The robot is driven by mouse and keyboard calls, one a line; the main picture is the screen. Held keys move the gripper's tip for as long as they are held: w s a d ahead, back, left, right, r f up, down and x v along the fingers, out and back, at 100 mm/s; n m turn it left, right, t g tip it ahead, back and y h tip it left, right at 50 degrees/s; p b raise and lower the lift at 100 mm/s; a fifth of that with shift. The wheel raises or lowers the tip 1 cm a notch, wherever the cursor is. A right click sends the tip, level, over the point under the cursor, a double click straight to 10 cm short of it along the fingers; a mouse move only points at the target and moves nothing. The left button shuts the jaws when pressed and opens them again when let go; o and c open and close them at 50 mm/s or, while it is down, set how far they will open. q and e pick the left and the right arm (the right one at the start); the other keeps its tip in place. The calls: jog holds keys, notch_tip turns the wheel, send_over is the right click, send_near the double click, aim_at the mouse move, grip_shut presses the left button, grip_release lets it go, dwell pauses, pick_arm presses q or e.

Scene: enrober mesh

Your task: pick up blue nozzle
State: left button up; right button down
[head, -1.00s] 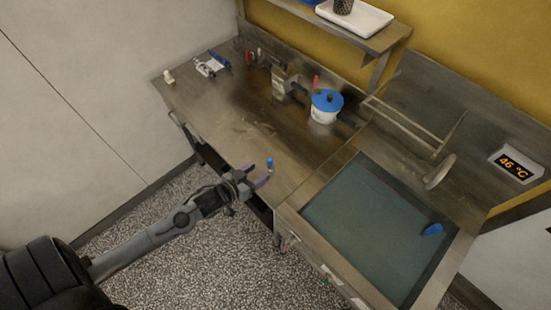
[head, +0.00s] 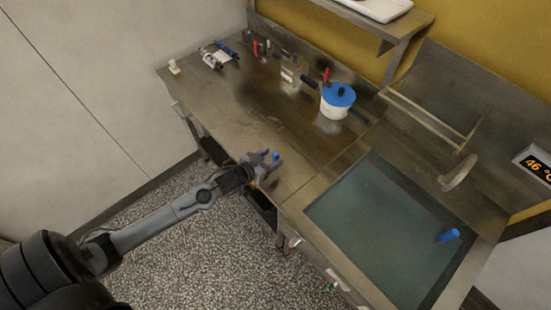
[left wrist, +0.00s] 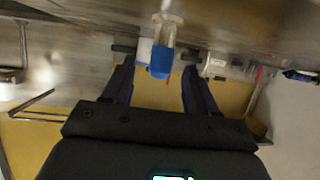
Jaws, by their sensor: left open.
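The blue nozzle (head: 275,156) stands upright near the front edge of the steel table. In the left wrist view, which is upside down, its blue upper part (left wrist: 161,62) and pale lower part show. My left gripper (head: 271,160) is open, with its fingers around the nozzle's position in the head view. In the left wrist view the nozzle appears between the two open fingers (left wrist: 158,75), with gaps on both sides; contact cannot be seen. My right gripper is not in view.
Small tools (head: 218,56) lie far left. The table's middle (head: 255,105) is clear.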

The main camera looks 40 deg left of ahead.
aim_at(273, 156)
pick_arm(q)
jog(key=shift+x, duration=2.4)
jog(key=shift+c, duration=0.5)
grip_shut()
jog(key=shift+r, duration=0.1)
